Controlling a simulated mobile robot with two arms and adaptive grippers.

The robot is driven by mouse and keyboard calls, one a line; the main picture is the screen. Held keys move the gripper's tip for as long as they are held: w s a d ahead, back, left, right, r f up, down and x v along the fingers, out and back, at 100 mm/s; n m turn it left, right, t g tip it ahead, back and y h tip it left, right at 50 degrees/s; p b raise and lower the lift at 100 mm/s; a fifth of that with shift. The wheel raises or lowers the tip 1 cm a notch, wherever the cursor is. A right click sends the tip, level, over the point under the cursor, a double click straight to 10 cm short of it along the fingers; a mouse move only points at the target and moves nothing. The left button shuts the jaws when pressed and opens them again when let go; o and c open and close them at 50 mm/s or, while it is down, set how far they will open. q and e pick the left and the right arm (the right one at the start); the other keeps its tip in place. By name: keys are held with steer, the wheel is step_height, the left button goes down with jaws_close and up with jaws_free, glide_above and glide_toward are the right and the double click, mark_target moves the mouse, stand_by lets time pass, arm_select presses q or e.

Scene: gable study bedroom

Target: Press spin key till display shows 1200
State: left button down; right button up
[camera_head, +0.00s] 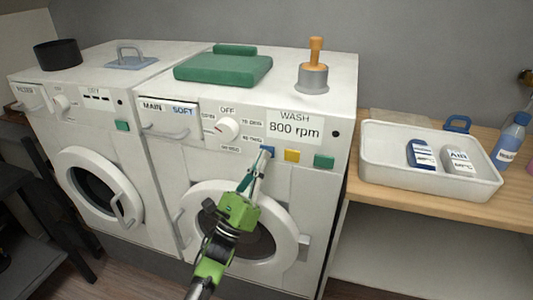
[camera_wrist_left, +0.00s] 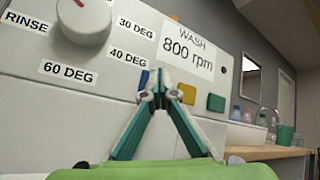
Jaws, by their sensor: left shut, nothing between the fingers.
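The washer (camera_head: 170,165) stands in the middle of the head view. Its display (camera_head: 294,127) reads "WASH 800 rpm", and the same display (camera_wrist_left: 188,50) reads so in the left wrist view. Below it are a blue key (camera_head: 268,149), a yellow key (camera_head: 292,155) and a green key (camera_head: 324,161). My left gripper (camera_head: 262,156) is shut and empty, its fingertips at the blue key. In the left wrist view the fingertips (camera_wrist_left: 159,88) partly cover the blue key (camera_wrist_left: 143,78). I cannot tell whether they touch it. My right gripper is not in view.
A round dial (camera_head: 227,129) sits left of the display, and the washer's round door (camera_head: 205,195) is below. A dryer (camera_head: 75,140) stands to the left. A white tray (camera_head: 385,168) with two packs and a blue bottle (camera_head: 511,138) are on the wooden counter (camera_head: 515,205) at right.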

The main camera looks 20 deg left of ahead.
arm_select(q)
steer(key=shift+w, duration=0.2)
steer(key=shift+s, duration=0.1)
stand_by(0.4)
steer(key=shift+s, duration=0.75)
steer(key=s+p, duration=0.2)
steer(key=s, duration=0.3)
stand_by(0.5)
